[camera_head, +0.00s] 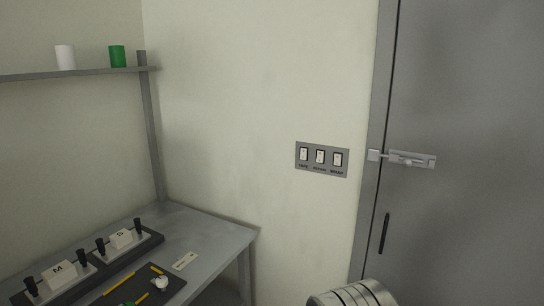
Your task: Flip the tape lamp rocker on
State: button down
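A grey switch plate (322,171) is fixed to the pale wall, left of the grey door. It carries three white rockers in dark frames, with a small dark label under each. The tape rocker (304,154) is the leftmost; its label seems to read "TAPE". The middle rocker (320,157) and the right rocker (338,159) sit beside it; the right label is too small to read surely. I cannot tell which way any rocker is tilted. My gripper is not in view. A rounded metal part at the bottom edge may be mine.
A grey door (470,90) with a slide bolt (405,158) and dark handle (384,233) fills the right. A grey table (215,238) with labelled blocks and a dark mat stands lower left. A shelf (100,73) holds white and green cups. The wall around the plate is clear.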

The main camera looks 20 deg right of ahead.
aim_at(304, 151)
jog(key=u, duration=0.6)
jog(key=i, duration=0.9)
jog(key=u, duration=0.6)
